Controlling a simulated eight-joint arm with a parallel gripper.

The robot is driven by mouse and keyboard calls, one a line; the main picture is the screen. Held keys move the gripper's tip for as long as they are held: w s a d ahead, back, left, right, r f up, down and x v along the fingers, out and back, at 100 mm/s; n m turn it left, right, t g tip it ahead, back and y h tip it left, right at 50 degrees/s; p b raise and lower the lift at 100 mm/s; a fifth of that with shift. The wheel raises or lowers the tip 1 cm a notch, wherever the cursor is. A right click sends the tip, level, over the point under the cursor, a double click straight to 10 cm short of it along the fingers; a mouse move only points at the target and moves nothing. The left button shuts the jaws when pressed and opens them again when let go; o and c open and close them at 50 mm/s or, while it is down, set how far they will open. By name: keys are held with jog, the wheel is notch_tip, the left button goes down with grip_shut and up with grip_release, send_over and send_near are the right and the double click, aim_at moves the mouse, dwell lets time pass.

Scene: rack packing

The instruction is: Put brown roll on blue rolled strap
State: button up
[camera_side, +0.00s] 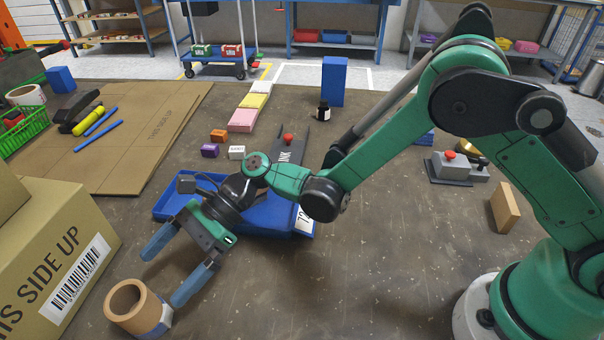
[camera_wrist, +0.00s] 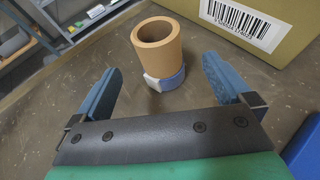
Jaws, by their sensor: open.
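The brown roll (camera_side: 125,305) is a hollow tan cylinder at the lower left of the side view. It also shows in the wrist view (camera_wrist: 157,55), with its open end up and leaning slightly. The blue rolled strap (camera_side: 164,321), with a whitish part, is at the roll's base; it also shows in the wrist view (camera_wrist: 170,82). The roll appears to rest on the strap, but the contact is partly hidden. My gripper (camera_side: 166,278) is open and empty. In the wrist view, its blue fingers (camera_wrist: 161,72) are spread to either side of the roll, apart from it.
A cardboard box (camera_side: 50,245) with a barcode stands close to the left. A blue tray (camera_side: 262,222) lies behind and under my wrist. A flat cardboard sheet (camera_side: 135,150) lies at the back left. The table front right of the roll is clear.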

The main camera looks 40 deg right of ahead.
jog(key=v, duration=0.5)
jog(key=shift+w+d+r, duration=0.1)
jog(key=shift+d, duration=0.2)
jog(key=s+d+r+n+t+h, duration=0.2)
jog(key=d+n+t+h, duration=0.1)
jog(key=d, duration=0.5)
jog(key=s+d+r+n+t+h, duration=0.2)
jog(key=d+n+t+h, duration=0.1)
jog(key=d+n+h, duration=0.2)
jog(key=s+d+r+n+t+h, duration=0.2)
jog(key=d+n+h, duration=0.3)
jog(key=d+n, duration=0.3)
jog(key=d+t, duration=0.1)
jog(key=d, duration=0.3)
jog(key=shift+s+d+r, duration=0.25)
jog(key=shift+s+d, duration=0.15)
